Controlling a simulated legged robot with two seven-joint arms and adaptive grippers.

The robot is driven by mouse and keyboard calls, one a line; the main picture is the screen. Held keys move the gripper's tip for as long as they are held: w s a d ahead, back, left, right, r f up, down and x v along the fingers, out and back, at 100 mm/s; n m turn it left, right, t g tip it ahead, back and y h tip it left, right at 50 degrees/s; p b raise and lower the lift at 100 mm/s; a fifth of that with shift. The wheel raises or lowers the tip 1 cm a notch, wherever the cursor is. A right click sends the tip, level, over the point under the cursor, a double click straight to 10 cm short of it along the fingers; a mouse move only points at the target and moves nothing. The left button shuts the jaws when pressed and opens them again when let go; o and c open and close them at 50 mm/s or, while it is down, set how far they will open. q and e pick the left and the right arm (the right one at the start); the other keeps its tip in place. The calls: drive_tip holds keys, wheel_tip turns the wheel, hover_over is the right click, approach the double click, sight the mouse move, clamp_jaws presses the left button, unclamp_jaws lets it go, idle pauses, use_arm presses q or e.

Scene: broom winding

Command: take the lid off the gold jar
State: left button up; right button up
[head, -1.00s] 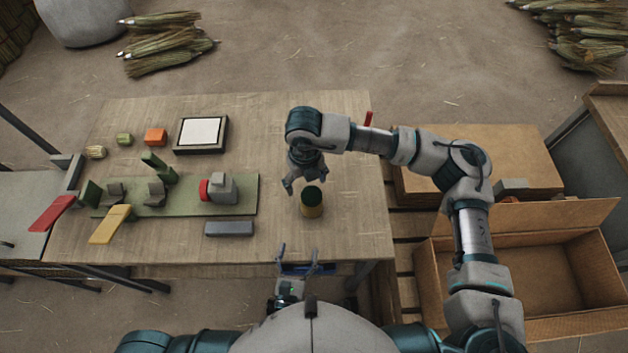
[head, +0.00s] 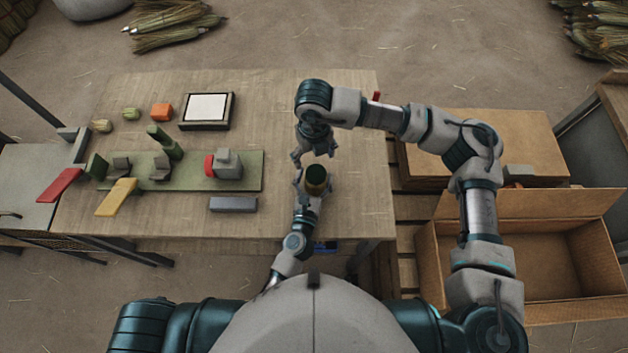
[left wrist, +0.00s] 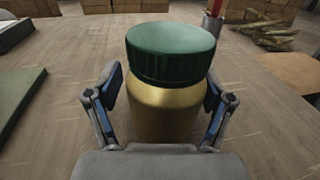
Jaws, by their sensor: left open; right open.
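The gold jar (left wrist: 164,113) stands upright on the table with its dark green lid (left wrist: 170,52) on top. In the head view the jar (head: 316,188) and lid (head: 316,174) are near the table's front right. My left gripper (left wrist: 160,100) is open, with one finger on each side of the jar's body; the head view shows it (head: 313,186) reaching in from the front. I cannot tell whether the fingers touch the jar. My right gripper (head: 315,155) is open and empty, just behind and above the lid, pointing down.
A green board (head: 240,184) with a grey and red device (head: 225,163) lies left of the jar. A grey block (head: 233,204) is in front of it. A framed white pad (head: 207,107) is farther back. An open cardboard box (head: 540,262) stands right of the table.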

use_arm(q)
drive_tip(key=shift+x, duration=0.8)
drive_tip(key=shift+d, duration=0.45)
drive_tip(key=shift+a, duration=0.3)
clamp_jaws()
